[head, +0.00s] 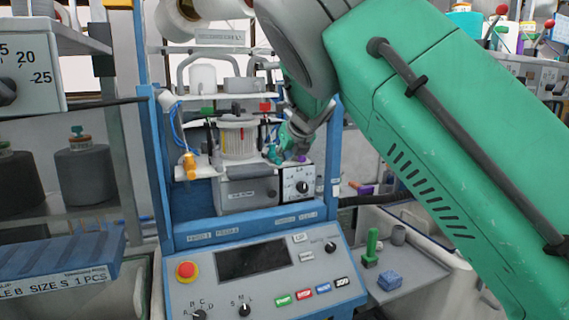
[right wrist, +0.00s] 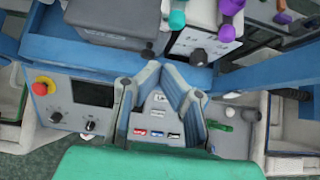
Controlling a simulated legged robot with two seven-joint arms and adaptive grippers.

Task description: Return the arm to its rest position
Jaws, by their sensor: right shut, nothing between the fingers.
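In the right wrist view my right gripper (right wrist: 164,76) is above the machine's control panel (right wrist: 100,125). Its fingers are shut with nothing held. Whether it touches any part of the machine cannot be told. My left gripper is in neither view.
The panel carries a red button (head: 186,271), a dark screen (head: 252,260) and knobs. A dial box (head: 299,184) is just below the gripper. A green piece (head: 371,248) and blue block (head: 390,280) lie on a grey surface at right. Shelves with dark spools (head: 83,175) stand left.

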